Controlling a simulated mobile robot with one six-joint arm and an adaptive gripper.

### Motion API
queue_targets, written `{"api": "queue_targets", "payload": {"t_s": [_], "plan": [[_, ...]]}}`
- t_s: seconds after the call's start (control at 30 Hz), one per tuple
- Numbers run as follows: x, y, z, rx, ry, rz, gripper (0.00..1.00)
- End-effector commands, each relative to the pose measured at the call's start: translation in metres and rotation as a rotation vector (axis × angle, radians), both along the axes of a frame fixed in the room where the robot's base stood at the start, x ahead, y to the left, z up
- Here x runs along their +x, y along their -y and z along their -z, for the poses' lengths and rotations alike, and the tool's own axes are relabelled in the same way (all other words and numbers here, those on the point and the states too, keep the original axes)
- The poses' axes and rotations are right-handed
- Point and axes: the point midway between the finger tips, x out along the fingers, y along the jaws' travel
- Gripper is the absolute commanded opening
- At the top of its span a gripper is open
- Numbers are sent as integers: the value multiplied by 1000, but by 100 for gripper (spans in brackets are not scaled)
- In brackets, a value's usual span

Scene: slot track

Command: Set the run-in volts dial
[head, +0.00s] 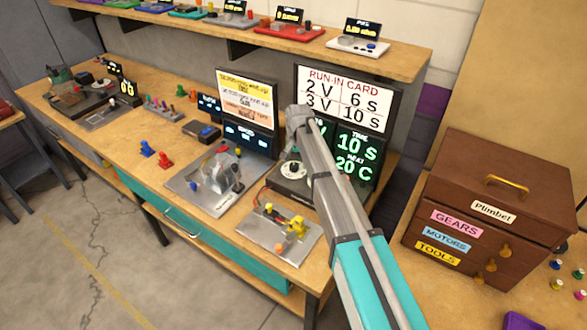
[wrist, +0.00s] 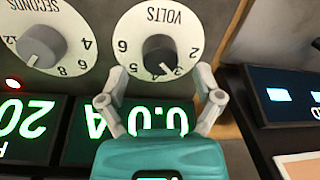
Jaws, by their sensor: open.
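In the wrist view the volts dial (wrist: 160,45) is a white disc with a black knob and a pale pointer. It appears upside down, and the pointer is aimed down and slightly right, near the lower numerals. My gripper (wrist: 161,76) is open, its two grey fingers spread below and to either side of the knob. I cannot tell whether they touch the dial. In the head view the run-in card (head: 343,96) reads 2 V 6 S and 3 V 10 S. Below it, the green display (head: 355,150) shows 10 S and 20 C; my arm covers part of it.
A seconds dial (wrist: 40,40) with a grey knob is left of the volts dial. A green ammeter display (wrist: 155,118) reads 0.0 A between my fingers. A dark screen (wrist: 285,95) stands at right. A brown drawer chest (head: 490,195) stands right of my arm.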

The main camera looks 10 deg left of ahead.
Motion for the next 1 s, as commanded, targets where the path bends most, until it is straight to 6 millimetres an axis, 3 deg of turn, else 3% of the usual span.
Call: {"api": "queue_targets", "payload": {"t_s": [0.2, 0.7, 0.77, 1.0], "plan": [[0, -1, 15, 0, 0, 0, 84], [0, -1, 17, 0, 0, 0, 84], [0, -1, 17, 0, 0, 0, 76], [0, -1, 18, 0, 0, 0, 32]]}}
